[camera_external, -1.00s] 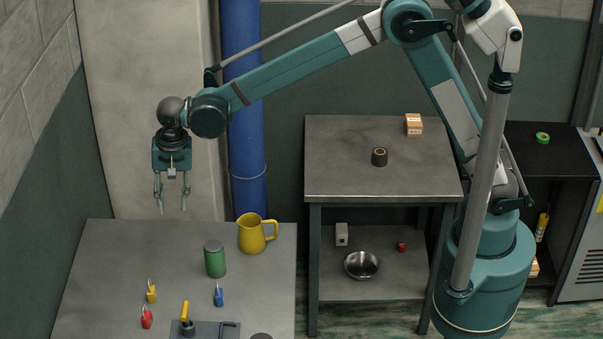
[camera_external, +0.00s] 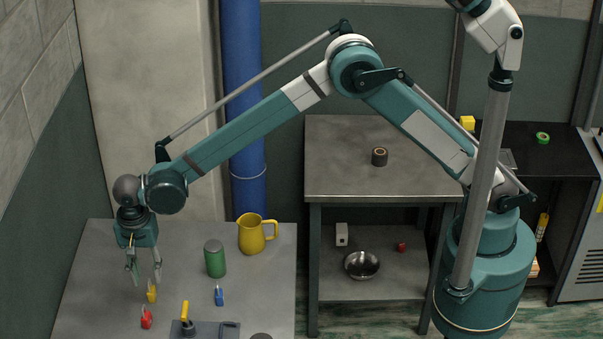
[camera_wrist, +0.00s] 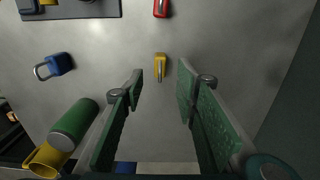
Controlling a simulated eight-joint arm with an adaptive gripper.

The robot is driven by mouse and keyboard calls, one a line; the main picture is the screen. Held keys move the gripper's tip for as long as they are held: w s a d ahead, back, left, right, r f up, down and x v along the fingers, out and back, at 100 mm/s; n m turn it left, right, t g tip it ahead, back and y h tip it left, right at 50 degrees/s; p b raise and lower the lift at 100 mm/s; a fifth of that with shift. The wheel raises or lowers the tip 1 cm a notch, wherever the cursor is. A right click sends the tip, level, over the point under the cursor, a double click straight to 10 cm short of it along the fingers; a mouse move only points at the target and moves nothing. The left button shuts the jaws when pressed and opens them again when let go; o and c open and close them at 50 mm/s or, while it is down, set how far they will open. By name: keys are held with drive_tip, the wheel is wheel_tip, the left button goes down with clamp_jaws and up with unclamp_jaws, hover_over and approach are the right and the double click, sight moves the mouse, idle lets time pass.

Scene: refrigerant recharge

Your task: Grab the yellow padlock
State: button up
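The yellow padlock (camera_external: 152,292) stands on the grey workbench (camera_external: 95,265), between the red padlock (camera_external: 146,319) and my gripper. In the wrist view the yellow padlock (camera_wrist: 160,66) shows ahead, between my two fingertips in the picture. My gripper (camera_external: 145,278) is above the bench, just above and slightly left of the padlock in the external view. Its green-padded fingers (camera_wrist: 160,80) are apart, with nothing between them. A blue padlock (camera_external: 219,296) stands to the right; it also shows in the wrist view (camera_wrist: 54,66).
A green can (camera_external: 215,259) and a yellow jug (camera_external: 251,234) stand to the right on the bench. A wall rises on the left. The bench left of the padlocks is clear.

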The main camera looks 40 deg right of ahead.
sight(151, 289)
drive_tip(key=shift+f, duration=1.25)
drive_tip(key=shift+f, duration=2.6)
clamp_jaws()
